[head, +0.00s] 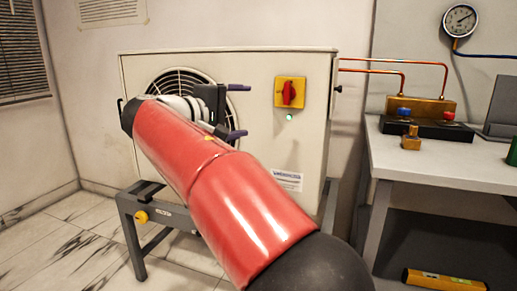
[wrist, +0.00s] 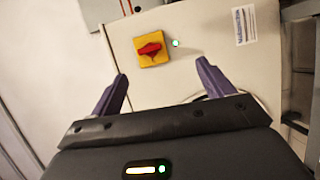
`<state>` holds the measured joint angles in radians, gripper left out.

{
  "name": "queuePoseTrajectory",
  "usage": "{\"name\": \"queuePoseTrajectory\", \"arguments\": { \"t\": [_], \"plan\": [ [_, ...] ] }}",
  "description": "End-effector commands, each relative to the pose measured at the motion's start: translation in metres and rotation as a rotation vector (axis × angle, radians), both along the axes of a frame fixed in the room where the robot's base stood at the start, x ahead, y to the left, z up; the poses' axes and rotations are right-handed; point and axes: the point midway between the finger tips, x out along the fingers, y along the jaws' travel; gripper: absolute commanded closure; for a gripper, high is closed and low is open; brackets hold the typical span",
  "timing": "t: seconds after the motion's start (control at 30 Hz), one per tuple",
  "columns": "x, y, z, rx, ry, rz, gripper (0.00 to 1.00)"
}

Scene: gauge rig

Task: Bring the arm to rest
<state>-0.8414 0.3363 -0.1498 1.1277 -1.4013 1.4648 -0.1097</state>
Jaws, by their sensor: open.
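My red arm reaches across the head view toward a cream metal unit with a round fan grille. My gripper (head: 238,111) is in front of the unit's face, left of a yellow plate with a red rotary switch (head: 289,92). Its two purple fingers are spread apart with nothing between them. In the wrist view my gripper (wrist: 163,88) is open, and the switch (wrist: 151,48) shows beyond the fingertips, apart from them. The red handle stands upright in the head view. A small green light (head: 289,117) glows below the switch.
The cream unit (head: 260,65) stands on a grey stand (head: 128,215). At right, a grey bench (head: 450,162) carries a brass manifold (head: 425,106) with blue and red knobs. A gauge (head: 460,20) hangs on the wall above. A yellow level (head: 440,280) lies below the bench.

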Motion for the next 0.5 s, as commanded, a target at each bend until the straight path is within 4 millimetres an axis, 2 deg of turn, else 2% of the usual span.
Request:
{"name": "queuePoseTrajectory", "arguments": {
  "t": [0.27, 0.37, 0.5],
  "plan": [
    [-0.009, -0.066, -0.026, 0.146, 0.122, -0.015, 0.20],
    [-0.020, -0.096, -0.041, 0.229, 0.174, -0.025, 0.20],
    [-0.051, -0.142, -0.070, 0.389, 0.255, -0.044, 0.20]
  ]
}}
